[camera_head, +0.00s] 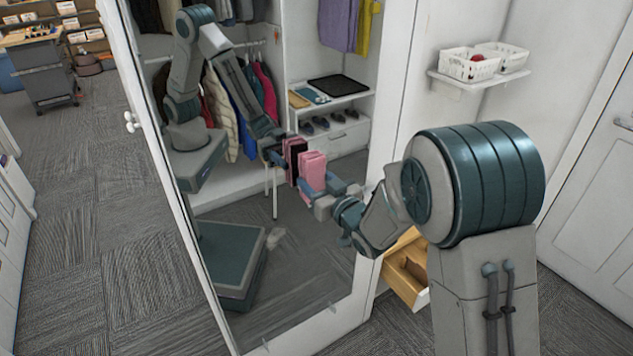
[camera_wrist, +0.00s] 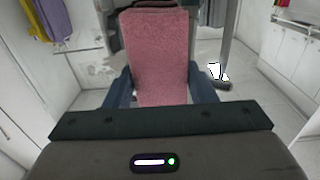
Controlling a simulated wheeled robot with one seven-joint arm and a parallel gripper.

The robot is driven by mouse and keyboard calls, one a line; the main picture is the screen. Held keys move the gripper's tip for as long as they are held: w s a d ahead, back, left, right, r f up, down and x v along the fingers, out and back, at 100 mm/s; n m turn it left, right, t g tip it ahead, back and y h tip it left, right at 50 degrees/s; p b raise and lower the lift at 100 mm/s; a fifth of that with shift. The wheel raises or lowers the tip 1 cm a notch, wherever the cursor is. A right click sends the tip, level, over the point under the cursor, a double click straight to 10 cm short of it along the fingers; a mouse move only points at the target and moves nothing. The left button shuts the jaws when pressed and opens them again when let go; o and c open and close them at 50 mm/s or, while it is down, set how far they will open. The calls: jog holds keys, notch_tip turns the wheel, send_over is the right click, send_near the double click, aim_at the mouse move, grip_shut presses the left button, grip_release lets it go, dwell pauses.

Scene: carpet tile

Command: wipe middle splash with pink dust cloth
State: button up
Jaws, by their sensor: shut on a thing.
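My gripper (camera_head: 320,188) is shut on the pink dust cloth (camera_head: 312,168), a thick upright pad held in front of a tall mirror (camera_head: 330,285). The cloth's reflection shows right beside it; I cannot tell whether cloth and glass touch. In the wrist view the cloth (camera_wrist: 160,55) stands between the two blue fingers and covers the middle of the glass. A pale smeared splash (camera_head: 275,238) shows on the mirror, below and left of the cloth. In the wrist view a pale smear (camera_wrist: 100,71) shows left of the cloth. I cannot tell which splash is the middle one.
The mirror reflects my arm and base, hanging clothes and shelves. A white shelf (camera_head: 478,80) with white baskets (camera_head: 470,65) is on the right wall. An open wooden drawer (camera_head: 408,270) sits low beside the mirror, under my arm. Carpet on the left (camera_head: 90,200) is clear.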

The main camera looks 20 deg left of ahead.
aim_at(339, 156)
jog(key=shift+b+x, duration=0.35)
jog(key=shift+x, duration=0.55)
jog(key=shift+d, duration=0.1)
jog(key=shift+w+d+f+b, duration=0.1)
jog(key=shift+w+d+b, duration=0.5)
jog(key=shift+w, duration=0.1)
jog(key=shift+w+d+b, duration=0.35)
jog(key=shift+w+d, duration=0.55)
jog(key=shift+w, duration=0.2)
jog(key=shift+w+d+b, duration=0.35)
jog(key=shift+w+d, duration=0.55)
jog(key=shift+w, duration=0.2)
jog(key=shift+w+d, duration=1.05)
jog(key=shift+w, duration=0.1)
jog(key=shift+b, duration=0.6)
jog(key=shift+a, duration=0.1)
